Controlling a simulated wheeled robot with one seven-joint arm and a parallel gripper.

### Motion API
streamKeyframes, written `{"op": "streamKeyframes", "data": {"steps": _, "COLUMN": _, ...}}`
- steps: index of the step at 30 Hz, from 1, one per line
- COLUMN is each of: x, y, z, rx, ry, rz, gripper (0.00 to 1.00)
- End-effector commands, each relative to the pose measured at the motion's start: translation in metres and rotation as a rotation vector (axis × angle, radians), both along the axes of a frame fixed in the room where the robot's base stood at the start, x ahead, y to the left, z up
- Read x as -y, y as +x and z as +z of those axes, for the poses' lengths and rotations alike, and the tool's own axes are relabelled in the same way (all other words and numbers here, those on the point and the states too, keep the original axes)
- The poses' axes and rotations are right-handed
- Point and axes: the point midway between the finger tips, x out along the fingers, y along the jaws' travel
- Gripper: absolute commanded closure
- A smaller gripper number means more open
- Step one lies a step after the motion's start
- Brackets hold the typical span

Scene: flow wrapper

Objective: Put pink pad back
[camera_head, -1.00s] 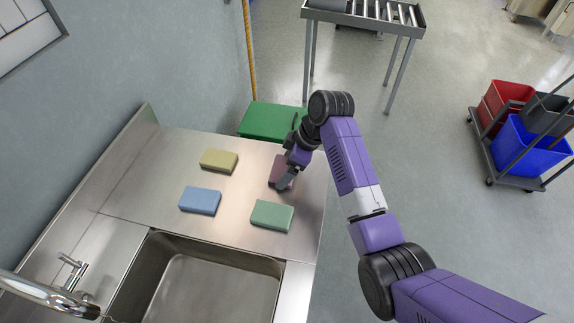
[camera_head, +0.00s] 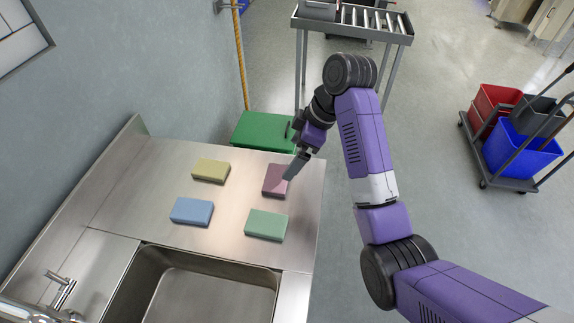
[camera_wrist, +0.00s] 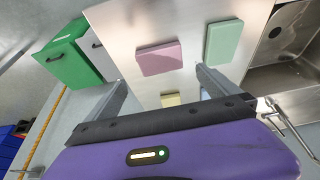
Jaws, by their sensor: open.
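The pink pad (camera_head: 275,181) lies flat on the steel counter (camera_head: 139,190), near its right edge and behind the green pad (camera_head: 266,225). The yellow pad (camera_head: 211,170) and the blue pad (camera_head: 192,211) lie to its left. My gripper (camera_head: 292,172) is above the counter, just right of the pink pad, and overlaps its edge in the head view. In the wrist view my gripper (camera_wrist: 158,85) has its fingers wide apart with nothing between them. There the pink pad (camera_wrist: 159,58) lies beyond the fingertips, apart from them.
A sink basin (camera_head: 207,293) with a tap (camera_head: 60,290) is at the counter's front. A green box (camera_head: 264,132) stands behind the counter. A roller conveyor (camera_head: 357,20) is at the back, and a trolley (camera_head: 512,140) with bins is at right.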

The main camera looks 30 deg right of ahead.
Motion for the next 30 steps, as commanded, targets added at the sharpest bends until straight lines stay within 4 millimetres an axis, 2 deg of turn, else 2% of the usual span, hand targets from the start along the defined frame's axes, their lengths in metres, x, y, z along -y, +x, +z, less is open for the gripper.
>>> {"op": "streamKeyframes", "data": {"steps": 1, "x": 0.003, "y": -0.002, "z": 0.010, "rx": -0.004, "ry": -0.001, "rz": -0.002, "gripper": 0.00}}
{"op": "streamKeyframes", "data": {"steps": 6, "x": 0.005, "y": -0.004, "z": 0.017, "rx": -0.004, "ry": 0.000, "rz": -0.001, "gripper": 0.00}}
{"op": "streamKeyframes", "data": {"steps": 25, "x": 0.006, "y": -0.004, "z": 0.018, "rx": -0.005, "ry": 0.003, "rz": -0.008, "gripper": 0.00}}
{"op": "streamKeyframes", "data": {"steps": 28, "x": 0.007, "y": 0.009, "z": 0.021, "rx": 0.035, "ry": 0.015, "rz": -0.069, "gripper": 0.00}}
{"op": "streamKeyframes", "data": {"steps": 30, "x": 0.010, "y": 0.027, "z": 0.029, "rx": 0.102, "ry": 0.025, "rz": -0.137, "gripper": 0.00}}
